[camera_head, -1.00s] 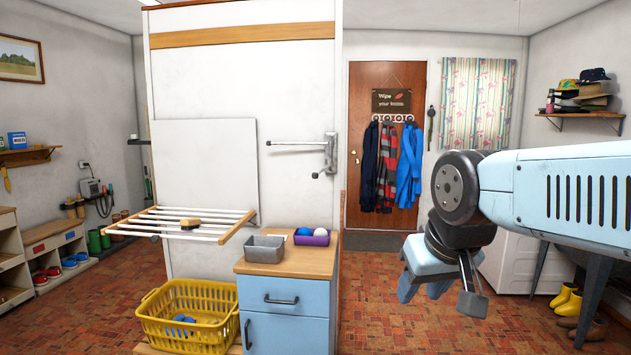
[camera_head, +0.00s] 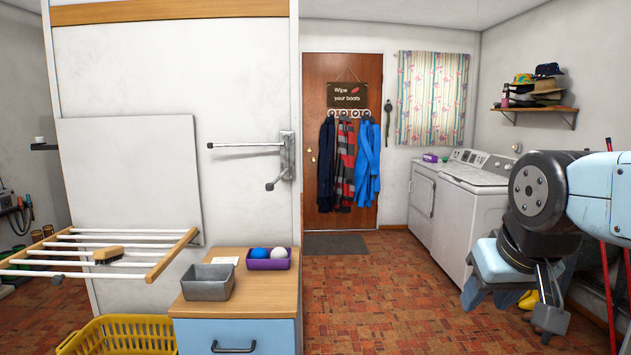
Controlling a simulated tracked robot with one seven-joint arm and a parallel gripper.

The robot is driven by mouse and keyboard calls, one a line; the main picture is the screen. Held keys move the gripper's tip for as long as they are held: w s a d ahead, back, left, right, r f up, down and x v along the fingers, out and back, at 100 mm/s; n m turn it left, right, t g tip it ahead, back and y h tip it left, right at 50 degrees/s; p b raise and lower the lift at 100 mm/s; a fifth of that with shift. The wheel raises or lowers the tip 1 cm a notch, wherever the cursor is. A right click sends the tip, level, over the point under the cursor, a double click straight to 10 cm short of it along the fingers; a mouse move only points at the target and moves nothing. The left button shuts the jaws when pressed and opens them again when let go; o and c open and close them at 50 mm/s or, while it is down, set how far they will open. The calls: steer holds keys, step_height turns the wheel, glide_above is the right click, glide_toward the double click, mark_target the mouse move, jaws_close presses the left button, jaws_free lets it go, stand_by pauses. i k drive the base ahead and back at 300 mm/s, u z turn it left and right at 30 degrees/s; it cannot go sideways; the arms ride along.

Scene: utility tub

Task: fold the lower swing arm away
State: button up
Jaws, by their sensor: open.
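A wall bracket (camera_head: 287,155) is fixed near the right edge of the white partition. The upper swing arm (camera_head: 245,146) is a thin white rod reaching left from it to a dark tip. The lower swing arm (camera_head: 279,181) looks short and slants down-left from the bracket to a dark tip (camera_head: 269,187); it seems to stick out towards me. My gripper (camera_head: 512,303) hangs at the lower right, open and empty, pointing down. It is well to the right of both swing arms and touches neither.
A cabinet (camera_head: 262,292) below the bracket holds a grey bin (camera_head: 208,282) and a purple tray (camera_head: 268,263). A yellow basket (camera_head: 120,336) is beside it.

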mark_target(269, 187)
steer(key=z, duration=0.2)
steer(key=i, duration=1.3)
steer(key=u, duration=0.5)
